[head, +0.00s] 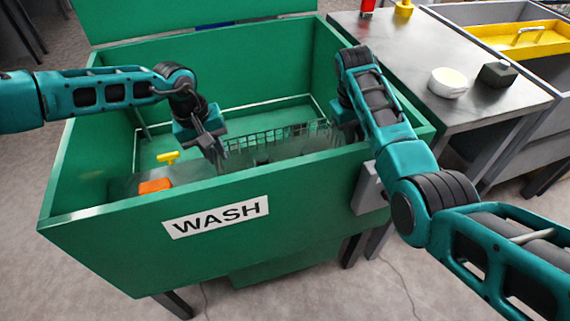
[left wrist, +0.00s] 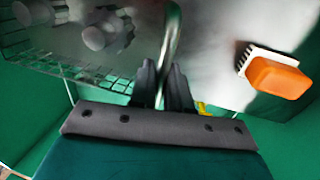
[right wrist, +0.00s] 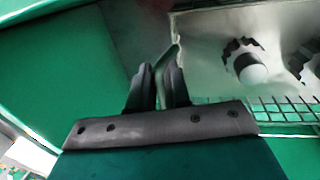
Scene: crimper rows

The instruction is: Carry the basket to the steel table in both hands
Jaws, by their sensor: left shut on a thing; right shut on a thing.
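The wire-mesh basket (head: 268,135) sits low inside the green tub marked WASH (head: 110,235). My left gripper (head: 217,155) is at its left end; in the left wrist view its fingers (left wrist: 163,88) are shut on an upright metal handle (left wrist: 171,45). In the right wrist view my right gripper (right wrist: 161,88) is shut on the other handle (right wrist: 168,62). In the head view my right arm hides that gripper's fingertips. Dark, toothed round parts (right wrist: 245,62) show at the basket in both wrist views. The steel table (head: 482,98) stands to the right of the tub.
An orange brush (head: 155,186) and a yellow T-shaped thing (head: 168,157) are in the tub, left of the basket. The tub's walls surround the basket. A yellow tray (head: 540,40) stands beyond.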

